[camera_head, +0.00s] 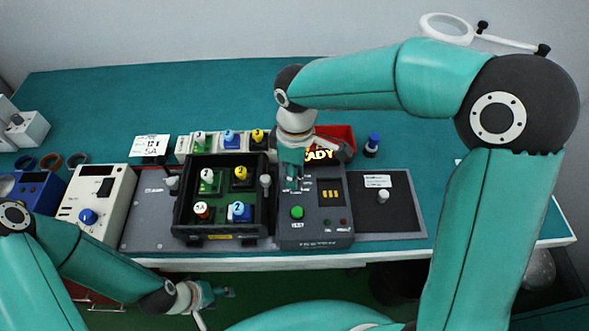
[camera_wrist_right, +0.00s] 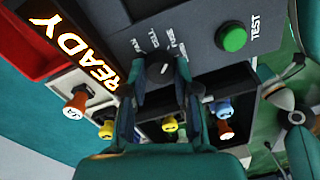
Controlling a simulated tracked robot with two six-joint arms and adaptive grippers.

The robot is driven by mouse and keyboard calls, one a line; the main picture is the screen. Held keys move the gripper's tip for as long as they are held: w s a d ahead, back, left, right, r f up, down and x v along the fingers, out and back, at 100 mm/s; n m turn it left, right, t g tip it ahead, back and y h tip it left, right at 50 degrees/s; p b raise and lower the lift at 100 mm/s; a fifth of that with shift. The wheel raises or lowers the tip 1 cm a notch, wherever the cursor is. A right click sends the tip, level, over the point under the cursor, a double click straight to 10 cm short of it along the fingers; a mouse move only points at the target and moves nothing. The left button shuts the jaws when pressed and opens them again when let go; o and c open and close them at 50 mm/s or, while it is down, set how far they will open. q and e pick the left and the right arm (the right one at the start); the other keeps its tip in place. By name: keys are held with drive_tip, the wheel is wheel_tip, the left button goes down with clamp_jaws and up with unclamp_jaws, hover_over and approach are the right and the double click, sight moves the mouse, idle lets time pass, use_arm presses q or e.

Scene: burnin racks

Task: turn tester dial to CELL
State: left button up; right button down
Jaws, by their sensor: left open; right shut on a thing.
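The tester (camera_head: 315,235) is a dark grey box at the bench front with a green TEST button (camera_head: 297,212). Its black dial (camera_wrist_right: 158,72) shows in the right wrist view between the fingers of my right gripper (camera_wrist_right: 156,78). Small labels, among them FAN and CELL, stand around the dial. A white mark shows on the knob, but I cannot tell for sure which label it points at. In the head view my right gripper (camera_head: 293,180) reaches down over the tester and hides the dial. My left gripper (camera_head: 207,296) is open and empty in front of the bench edge.
A black tray (camera_head: 222,160) with several numbered modules stands left of the tester. A lit READY sign (camera_wrist_right: 82,50) and a red bin (camera_head: 340,133) are behind it. A dark mat (camera_head: 405,220) lies to the right.

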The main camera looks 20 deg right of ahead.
drive_tip(key=n+p, duration=0.1)
drive_tip(key=n, duration=0.6)
drive_tip(key=shift+r, duration=0.1)
drive_tip(key=shift+w, duration=0.1)
idle(0.4)
drive_tip(key=c, duration=0.9)
unclamp_jaws()
drive_tip(key=shift+o, duration=0.2)
wheel_tip(320, 180, up, 12)
drive_tip(key=shift+w, duration=0.2)
